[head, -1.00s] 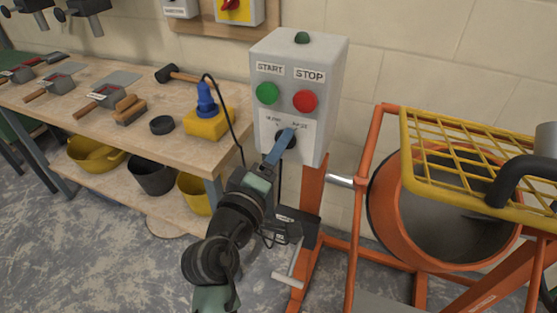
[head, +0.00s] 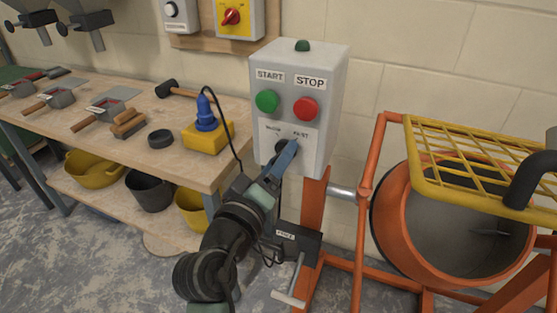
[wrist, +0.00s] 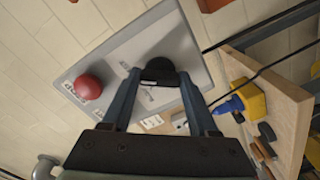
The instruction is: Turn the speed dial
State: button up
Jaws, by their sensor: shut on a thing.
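The speed dial is a black knob (wrist: 160,72) low on the front of the grey control box (head: 327,150). In the head view the knob (head: 281,146) is partly hidden behind my gripper (head: 289,148). The labels SLOW and FAST sit above it. My gripper also shows in the wrist view (wrist: 160,78), its two blue-grey fingers on either side of the knob. The gripper is shut on the knob. Which way the dial points is hidden.
Above the dial are a green START button (head: 267,101) and a red STOP button (head: 305,109). An orange mixer drum (head: 395,215) with a yellow grid (head: 480,160) stands at right. A workbench (head: 110,100) with tools and a yellow socket block (head: 208,136) is at left.

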jog(key=o, duration=1.4)
jog(key=v, duration=1.3)
jog(key=shift+b, duration=0.35)
jog(key=w+d+r+m+t+y, duration=0.1)
jog(key=d+r+m+t+y, duration=0.15)
jog(key=r, duration=0.75)
jog(key=w+d+r+m+t+y, duration=0.1)
jog(key=r+m+t, duration=0.2)
jog(key=r, duration=0.8)
jog(key=s+d+r+m+t+y, duration=0.1)
jog(key=s+r+t+y, duration=0.2)
jog(key=r, duration=0.4)
jog(key=s+d+r+t, duration=0.1)
jog(key=s+r+t, duration=0.1)
jog(key=s+r, duration=0.4)
jog(key=shift+y, duration=0.25)
jog(key=r+p, duration=0.5)
jog(key=r, duration=0.1)
jog(key=r+p, duration=0.6)
jog(key=w+r+p, duration=0.1)
jog(key=r+p, duration=0.5)
jog(key=shift+w+a, duration=0.1)
jog(key=shift+a, duration=0.2)
